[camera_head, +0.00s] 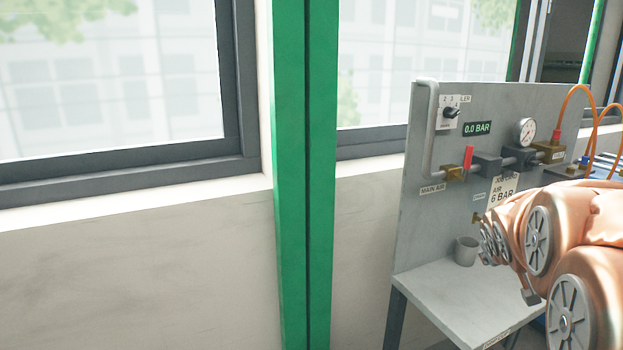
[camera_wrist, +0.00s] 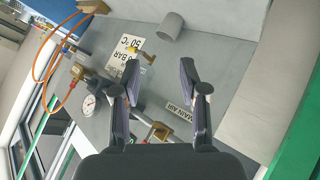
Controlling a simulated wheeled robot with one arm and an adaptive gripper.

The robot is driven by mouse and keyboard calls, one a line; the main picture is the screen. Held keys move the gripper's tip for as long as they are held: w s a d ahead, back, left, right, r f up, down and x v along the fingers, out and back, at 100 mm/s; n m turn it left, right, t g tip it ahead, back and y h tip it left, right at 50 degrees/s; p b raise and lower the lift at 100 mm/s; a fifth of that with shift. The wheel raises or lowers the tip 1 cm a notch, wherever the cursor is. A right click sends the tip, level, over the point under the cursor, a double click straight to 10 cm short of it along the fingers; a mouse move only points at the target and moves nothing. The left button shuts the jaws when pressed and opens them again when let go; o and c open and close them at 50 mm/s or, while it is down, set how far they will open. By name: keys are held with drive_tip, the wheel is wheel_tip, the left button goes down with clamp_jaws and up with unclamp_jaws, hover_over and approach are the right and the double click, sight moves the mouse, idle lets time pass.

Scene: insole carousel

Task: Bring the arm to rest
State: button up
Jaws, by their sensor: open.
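My gripper (camera_wrist: 158,68) is open, with its two dark fingers apart and nothing between them in the wrist view. Beyond the fingers is the grey air panel (camera_wrist: 225,70), seen turned around. In the head view my copper-coloured arm is folded at the right, in front of the panel (camera_head: 430,230). My gripper cannot be made out in that view.
The panel carries a red-handled valve (camera_head: 468,157), a round gauge (camera_head: 524,131), a display reading 0.0 BAR (camera_head: 477,129) and orange hoses (camera_head: 569,100). A grey cup (camera_head: 466,251) stands on its shelf (camera_head: 455,290). A green post (camera_head: 306,180) stands left, before windows.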

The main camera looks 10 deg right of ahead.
drive_tip(key=s+a+f+g+y+p, duration=0.2)
drive_tip(key=s+a+g+y+p, duration=0.1)
drive_tip(key=s+a, duration=1.1)
drive_tip(key=s+a+f+g+y+p, duration=0.2)
drive_tip(key=s+a+g+p, duration=0.3)
drive_tip(key=s+a, duration=0.9)
drive_tip(key=s+g+y, duration=0.1)
drive_tip(key=s, duration=0.2)
drive_tip(key=shift+f+g+y, duration=0.15)
drive_tip(key=shift+g+y, duration=0.15)
drive_tip(key=shift+g, duration=0.1)
